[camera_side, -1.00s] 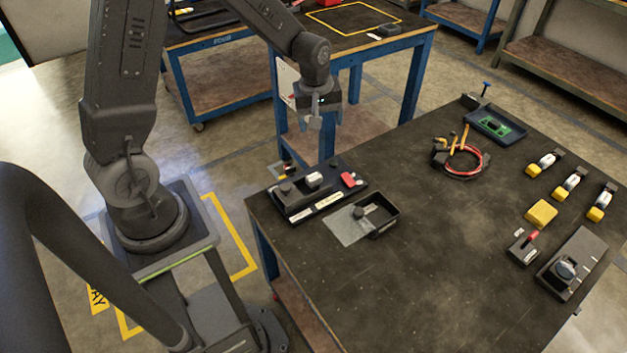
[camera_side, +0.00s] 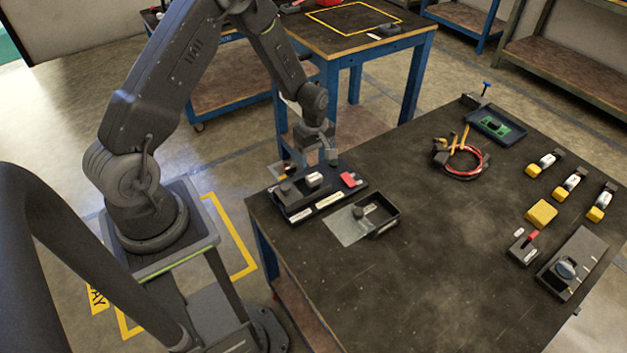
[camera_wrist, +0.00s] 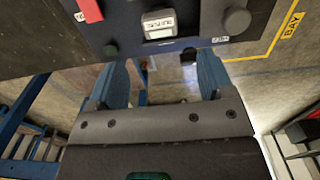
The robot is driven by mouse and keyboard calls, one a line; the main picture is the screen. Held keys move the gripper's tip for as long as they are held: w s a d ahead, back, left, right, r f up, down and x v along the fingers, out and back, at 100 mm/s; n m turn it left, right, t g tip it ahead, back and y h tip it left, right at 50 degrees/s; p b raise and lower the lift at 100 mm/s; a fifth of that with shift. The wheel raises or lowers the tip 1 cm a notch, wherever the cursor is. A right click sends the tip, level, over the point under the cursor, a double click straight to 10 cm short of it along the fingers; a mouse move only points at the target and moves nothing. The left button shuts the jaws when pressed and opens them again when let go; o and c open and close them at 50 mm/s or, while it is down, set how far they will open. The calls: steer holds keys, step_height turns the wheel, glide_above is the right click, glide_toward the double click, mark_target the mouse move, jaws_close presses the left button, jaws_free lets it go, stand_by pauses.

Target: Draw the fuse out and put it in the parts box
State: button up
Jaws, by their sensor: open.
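The fuse appears to be the pale block (camera_side: 314,179) seated in the dark panel (camera_side: 325,203) at the table's near left corner. In the wrist view the pale block (camera_wrist: 158,25) is at the top, in front of the fingers, with unreadable small print. My gripper (camera_side: 318,158) hangs just above and behind the panel. In the wrist view my gripper (camera_wrist: 160,62) is open and empty, its blue fingers wide apart and clear of the block. The parts box seems to be the open black tray (camera_side: 385,224), right of the panel, with a dark round item at its left side.
A red part (camera_side: 349,179) and a dark round knob (camera_side: 286,188) flank the pale block. A grey sheet (camera_side: 346,228) lies left of the tray. A cable coil (camera_side: 462,165) and a yellow block (camera_side: 541,213) lie farther off. The table's middle is clear.

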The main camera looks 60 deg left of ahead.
mark_target(314, 176)
steer(key=shift+f, duration=4.45)
steer(key=c, duration=1.2)
steer(key=shift+r, duration=3)
